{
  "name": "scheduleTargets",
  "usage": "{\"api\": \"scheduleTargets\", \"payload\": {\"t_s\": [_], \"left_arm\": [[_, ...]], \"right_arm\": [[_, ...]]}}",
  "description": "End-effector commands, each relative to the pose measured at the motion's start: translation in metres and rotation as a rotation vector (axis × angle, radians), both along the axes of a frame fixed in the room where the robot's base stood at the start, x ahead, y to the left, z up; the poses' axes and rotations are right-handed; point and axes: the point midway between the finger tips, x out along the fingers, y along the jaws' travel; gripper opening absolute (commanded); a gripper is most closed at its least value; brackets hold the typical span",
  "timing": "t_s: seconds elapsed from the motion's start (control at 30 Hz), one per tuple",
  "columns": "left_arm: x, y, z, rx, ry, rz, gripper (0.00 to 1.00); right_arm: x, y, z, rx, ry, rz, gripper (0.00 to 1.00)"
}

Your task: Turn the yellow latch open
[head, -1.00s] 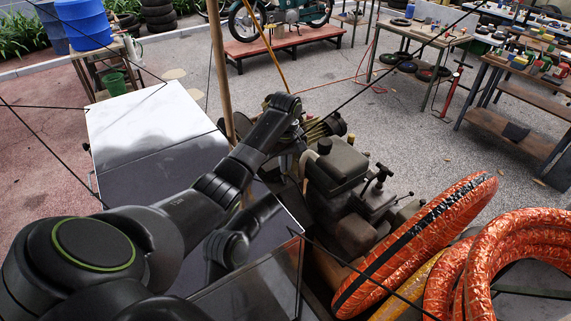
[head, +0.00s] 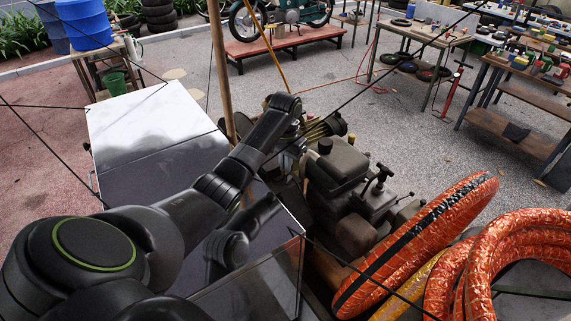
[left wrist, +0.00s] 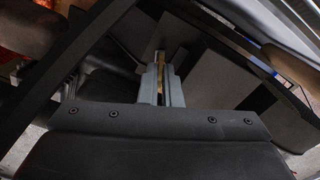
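The yellow latch (left wrist: 160,66) shows in the left wrist view as a narrow yellowish strip between the two grey fingers of my left gripper (left wrist: 162,82). The fingers are close together, one on each side of the strip, and appear shut on it. Most of the latch is hidden by the fingers, and the surroundings there are dark. In the head view my left arm reaches over the cart to the engine area, and its wrist hides the latch. My right gripper is not in view.
The dark engine block (head: 338,165) stands just right of my left wrist. A shiny metal cover (head: 150,125) lies to the left. Orange wrapped hoses (head: 420,245) fill the lower right. A wooden pole (head: 219,70) rises behind the arm.

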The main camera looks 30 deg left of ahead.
Motion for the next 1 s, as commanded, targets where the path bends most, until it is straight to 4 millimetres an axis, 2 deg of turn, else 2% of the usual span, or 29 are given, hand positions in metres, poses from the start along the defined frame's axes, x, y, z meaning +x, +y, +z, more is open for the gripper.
{"api": "scheduleTargets", "payload": {"t_s": [0.2, 0.5, 1.0], "left_arm": [[-0.0001, -0.0001, -0.0010, 0.000, 0.000, -0.178, 0.00], [-0.0001, -0.0004, -0.0010, -0.001, 0.000, -0.341, 0.00], [-0.0002, -0.0009, -0.0012, -0.002, 0.002, -0.408, 0.00]], "right_arm": [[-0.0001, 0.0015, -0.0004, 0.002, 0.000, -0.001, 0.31], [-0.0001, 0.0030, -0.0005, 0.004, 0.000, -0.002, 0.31], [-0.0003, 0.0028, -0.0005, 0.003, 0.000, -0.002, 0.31]]}}
